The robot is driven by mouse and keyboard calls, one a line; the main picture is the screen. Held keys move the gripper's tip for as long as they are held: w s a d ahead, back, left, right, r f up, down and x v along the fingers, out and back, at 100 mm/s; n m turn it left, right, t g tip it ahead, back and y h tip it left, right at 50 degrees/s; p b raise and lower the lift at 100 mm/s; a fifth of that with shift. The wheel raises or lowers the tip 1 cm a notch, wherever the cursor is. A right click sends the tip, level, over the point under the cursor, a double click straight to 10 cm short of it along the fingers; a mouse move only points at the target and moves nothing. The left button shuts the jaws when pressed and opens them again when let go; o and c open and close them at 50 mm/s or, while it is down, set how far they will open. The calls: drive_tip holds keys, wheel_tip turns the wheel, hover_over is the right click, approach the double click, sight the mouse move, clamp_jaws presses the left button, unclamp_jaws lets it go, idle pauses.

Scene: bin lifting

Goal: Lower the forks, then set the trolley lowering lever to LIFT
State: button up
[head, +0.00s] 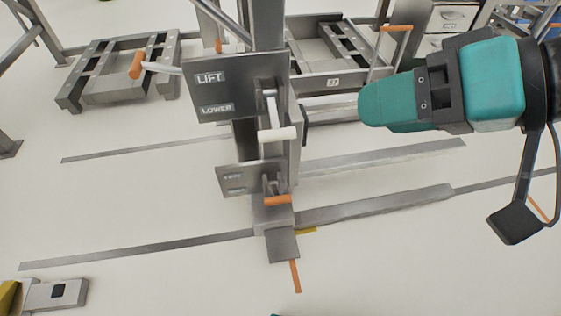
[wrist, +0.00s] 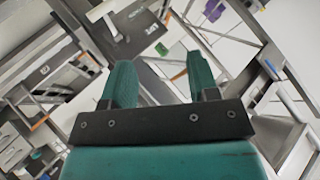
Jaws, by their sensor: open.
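A grey plate (head: 240,88) marked LIFT above and LOWER below stands on the metal column in the head view. A lever with a white handle (head: 277,133) is at its right side, the handle near or below LOWER level. A smaller plate (head: 248,178) below has labels too small to read and an orange-handled lever (head: 277,200). My teal gripper (head: 362,105) is to the right of the column, pointing left, apart from the levers. In the wrist view my gripper (wrist: 161,72) is open with nothing between its fingers. I cannot clearly identify the forks.
Another orange handle (head: 137,64) on a rod sticks out left of the LIFT plate. Metal frames stand behind on the left (head: 118,70) and right (head: 335,60). Grey strips (head: 375,205) run along the floor. Pale floor is open in front.

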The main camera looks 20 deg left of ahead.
drive_tip(key=w+a+f+m+t+y+b, duration=0.1)
drive_tip(key=a+f+m+t+y+b, duration=0.15)
drive_tip(key=f+b, duration=0.75)
drive_tip(key=w+a+f+m+t+y+b, duration=0.1)
drive_tip(key=w+a+f+m+y+b, duration=0.2)
drive_tip(key=f+b, duration=0.7)
drive_tip(key=m+t+b, duration=0.8)
drive_tip(key=b, duration=1.2)
approach(284, 138)
drive_tip(key=shift+y, duration=0.25)
drive_tip(key=p+x, duration=1)
drive_tip(key=p, duration=0.3)
drive_tip(key=shift+f+p, duration=0.2)
drive_tip(key=shift+p, duration=0.2)
drive_tip(key=shift+w+a+p, duration=0.6)
drive_tip(key=shift+a+p, duration=0.05)
drive_tip(key=shift+c, duration=0.3)
clamp_jaws()
